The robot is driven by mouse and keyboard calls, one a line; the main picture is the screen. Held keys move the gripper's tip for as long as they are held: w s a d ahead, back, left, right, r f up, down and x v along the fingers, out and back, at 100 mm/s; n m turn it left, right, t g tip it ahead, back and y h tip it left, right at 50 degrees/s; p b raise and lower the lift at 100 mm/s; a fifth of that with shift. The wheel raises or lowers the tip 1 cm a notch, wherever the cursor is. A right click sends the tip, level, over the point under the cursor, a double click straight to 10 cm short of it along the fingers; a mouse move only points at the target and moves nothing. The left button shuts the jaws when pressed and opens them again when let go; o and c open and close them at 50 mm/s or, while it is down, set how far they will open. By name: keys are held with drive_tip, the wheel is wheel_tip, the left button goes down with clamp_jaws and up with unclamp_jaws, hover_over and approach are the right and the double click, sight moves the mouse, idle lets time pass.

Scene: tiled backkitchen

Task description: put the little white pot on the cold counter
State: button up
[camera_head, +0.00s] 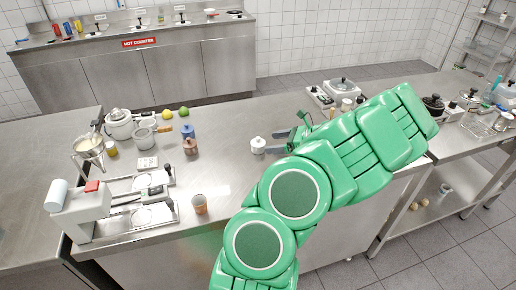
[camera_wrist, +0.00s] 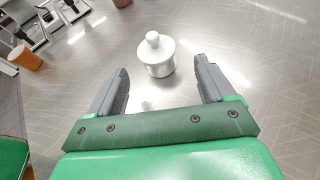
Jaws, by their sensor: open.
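The little white pot (camera_head: 258,145) stands upright on the near steel counter, just left of my gripper (camera_head: 281,141) in the head view. In the wrist view the white pot (camera_wrist: 156,55), with a knobbed lid, stands beyond and between the two grey fingertips of my gripper (camera_wrist: 163,84). My gripper is open and empty, low over the counter, and the pot looks apart from both fingers. I see no counter labelled cold; the far back counter (camera_head: 140,70) carries a red "HOT COUNTER" sign (camera_head: 139,42).
A brown cup (camera_head: 200,204) stands at the near edge. A blue jar (camera_head: 188,131) and a brown jar (camera_head: 190,147) stand left of the pot, with a rice cooker (camera_head: 118,124) further left. Counter around the pot is clear.

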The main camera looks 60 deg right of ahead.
sight(260, 142)
drive_tip(key=shift+x, duration=3.65)
drive_tip(key=shift+a+r, duration=0.15)
clamp_jaws()
drive_tip(key=shift+r, duration=0.55)
wheel_tip(260, 142, up, 2)
drive_tip(key=shift+r, duration=0.15)
drive_tip(key=s+a+r, duration=0.7)
drive_tip(key=a+r, duration=0.2)
drive_tip(key=a, duration=0.3)
drive_tip(key=shift+r, duration=0.3)
